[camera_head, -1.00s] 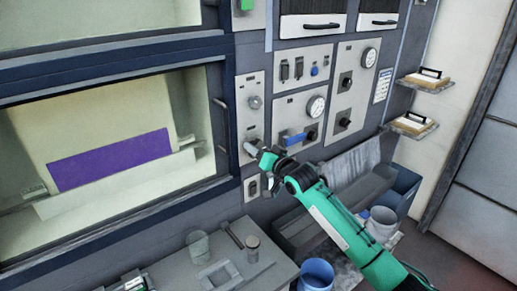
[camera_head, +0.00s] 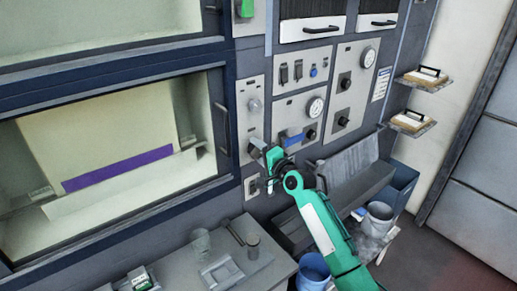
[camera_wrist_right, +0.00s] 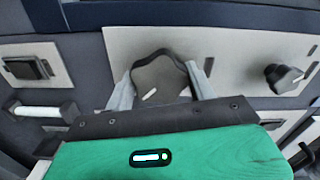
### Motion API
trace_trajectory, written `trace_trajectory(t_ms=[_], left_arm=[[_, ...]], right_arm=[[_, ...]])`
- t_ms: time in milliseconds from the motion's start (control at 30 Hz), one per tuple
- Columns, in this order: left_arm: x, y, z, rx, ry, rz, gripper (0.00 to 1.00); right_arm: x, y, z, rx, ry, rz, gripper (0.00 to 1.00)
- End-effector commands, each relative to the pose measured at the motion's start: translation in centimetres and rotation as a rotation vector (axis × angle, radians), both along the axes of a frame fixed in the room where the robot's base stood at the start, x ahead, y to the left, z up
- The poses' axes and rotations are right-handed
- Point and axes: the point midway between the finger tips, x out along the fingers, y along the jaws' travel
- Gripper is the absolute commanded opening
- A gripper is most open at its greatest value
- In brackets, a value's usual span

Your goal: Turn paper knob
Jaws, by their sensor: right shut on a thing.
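The paper knob (camera_wrist_right: 160,76) is on a pale panel plate right of the oven window. In the wrist view it has a dark wavy rim, a grey face and a white mark. My right gripper (camera_head: 262,152) is shut on it, one grey finger at each side (camera_wrist_right: 162,85). In the head view the gripper mostly hides the knob. The purple sheet (camera_head: 118,168) shows as a low band behind the window, above a pale ledge.
A second knob (camera_head: 255,105) sits above on the same plate, and a switch plate (camera_head: 251,187) below. A blue handle (camera_head: 291,140) and gauge (camera_head: 315,106) are to the right. A bench (camera_head: 180,272) with a glass beaker (camera_head: 200,242) and buckets stand below.

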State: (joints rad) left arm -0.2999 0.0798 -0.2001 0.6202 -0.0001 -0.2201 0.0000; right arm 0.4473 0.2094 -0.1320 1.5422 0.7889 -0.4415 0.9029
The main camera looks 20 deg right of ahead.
Motion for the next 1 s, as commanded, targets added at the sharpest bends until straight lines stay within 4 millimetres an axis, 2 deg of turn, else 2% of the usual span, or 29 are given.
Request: trace_trajectory(t_ms=[333, 800, 833, 900, 1000], left_arm=[[0.00, 0.00, 0.67, 0.000, 0.000, 0.000, 0.55], [-0.01, 0.00, 0.68, 0.000, 0.000, 0.000, 0.55], [-0.01, 0.00, 0.68, 0.000, 0.000, 0.000, 0.55], [-0.01, 0.00, 0.68, 0.000, 0.000, 0.000, 0.55], [-0.01, 0.00, 0.68, 0.000, 0.000, 0.000, 0.55]], right_arm=[[0.00, -0.05, -0.01, 0.101, 0.038, -0.001, 0.33], [0.00, -0.05, -0.05, 0.111, 0.040, -0.001, 0.33], [0.00, -0.05, -0.05, 0.111, 0.040, -0.001, 0.62], [0.00, -0.05, -0.05, 0.111, 0.040, -0.001, 0.75], [0.00, -0.04, -0.04, 0.111, 0.040, -0.001, 0.78]])
